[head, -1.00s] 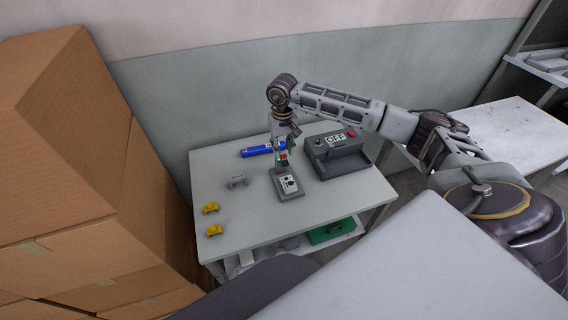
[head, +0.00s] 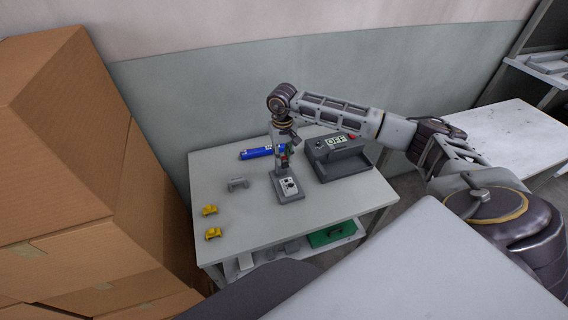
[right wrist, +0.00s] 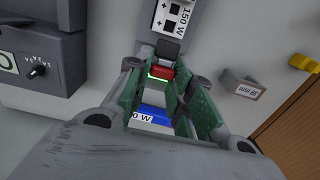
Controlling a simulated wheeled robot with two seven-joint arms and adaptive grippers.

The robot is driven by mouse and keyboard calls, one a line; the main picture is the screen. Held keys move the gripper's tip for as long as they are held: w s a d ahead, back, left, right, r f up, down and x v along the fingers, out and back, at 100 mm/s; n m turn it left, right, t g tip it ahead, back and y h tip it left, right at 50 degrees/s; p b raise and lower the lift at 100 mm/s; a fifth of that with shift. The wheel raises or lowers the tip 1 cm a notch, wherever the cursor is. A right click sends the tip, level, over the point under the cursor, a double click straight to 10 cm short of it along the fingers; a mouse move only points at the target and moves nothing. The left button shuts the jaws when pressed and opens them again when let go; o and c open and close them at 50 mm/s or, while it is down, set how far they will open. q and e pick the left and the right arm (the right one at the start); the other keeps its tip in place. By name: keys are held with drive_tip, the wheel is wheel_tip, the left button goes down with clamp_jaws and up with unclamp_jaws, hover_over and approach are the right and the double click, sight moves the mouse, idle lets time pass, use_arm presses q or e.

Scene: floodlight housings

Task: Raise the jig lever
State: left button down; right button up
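The jig (head: 290,187) stands on the table, a grey base with a small panel and an upright part behind it. In the right wrist view its base (right wrist: 176,16) carries a "150 W" label. A red piece (right wrist: 161,72), seemingly the lever's grip, shows at the upright part. My right gripper (head: 284,156) is at the upright part from above. In the right wrist view its green-padded fingers (right wrist: 168,78) are spread apart, with the red piece between or just beyond their tips; contact cannot be told. My left gripper is not in view.
A blue cylinder (head: 257,152) lies behind the jig. A dark box with an "OFF" display (head: 336,160) stands close on its right. The table's (head: 320,205) front is clear. Cardboard boxes (head: 60,170) stand left.

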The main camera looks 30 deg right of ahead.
drive_tip(key=shift+w+d+b, duration=0.1)
drive_tip(key=shift+w+b, duration=0.2)
drive_tip(key=shift+b, duration=0.25)
idle(0.9)
drive_tip(key=shift+w+f+b, duration=0.15)
drive_tip(key=shift+w+b, duration=0.05)
drive_tip(key=shift+b, duration=0.55)
idle(0.9)
drive_tip(key=shift+w+d, duration=0.1)
drive_tip(key=shift+w, duration=0.1)
idle(0.6)
drive_tip(key=shift+w+d+b, duration=0.1)
drive_tip(key=shift+w+b, duration=0.1)
drive_tip(key=shift+b, duration=0.35)
idle(0.5)
drive_tip(key=shift+w+d+f+b, duration=0.15)
drive_tip(key=shift+w+b, duration=0.2)
idle(0.5)
drive_tip(key=o, duration=0.5)
drive_tip(key=shift+f, duration=0.1)
